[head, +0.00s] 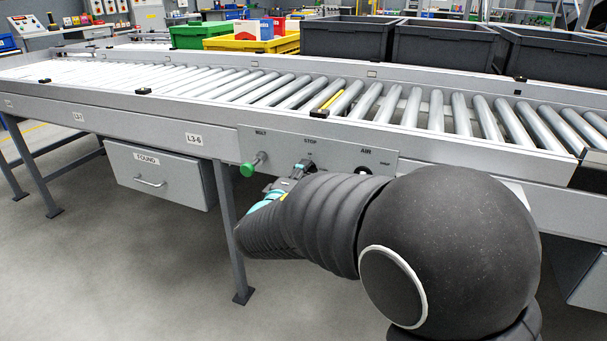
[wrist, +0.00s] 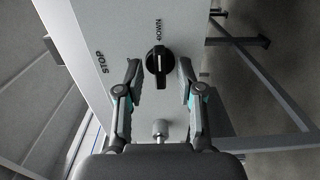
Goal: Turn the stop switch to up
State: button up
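The stop switch is a black rotary knob (wrist: 158,63) on the grey panel, beside the word STOP. My gripper (wrist: 160,70) is open, with one finger on each side of the knob. Small gaps seem to show between fingers and knob; contact is not clear. In the head view my gripper (head: 299,171) is at the panel (head: 335,147) below the STOP label and hides the knob.
A silver post (wrist: 160,130) shows between my finger bases. The roller conveyor (head: 400,107) runs above; a drawer (head: 158,175) hangs left.

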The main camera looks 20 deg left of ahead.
grip_shut()
jog(key=shift+n, duration=0.3)
jog(key=n+p, duration=0.2)
jog(key=n, duration=1.5)
jog(key=shift+p, duration=0.4)
jog(key=shift+n, duration=0.3)
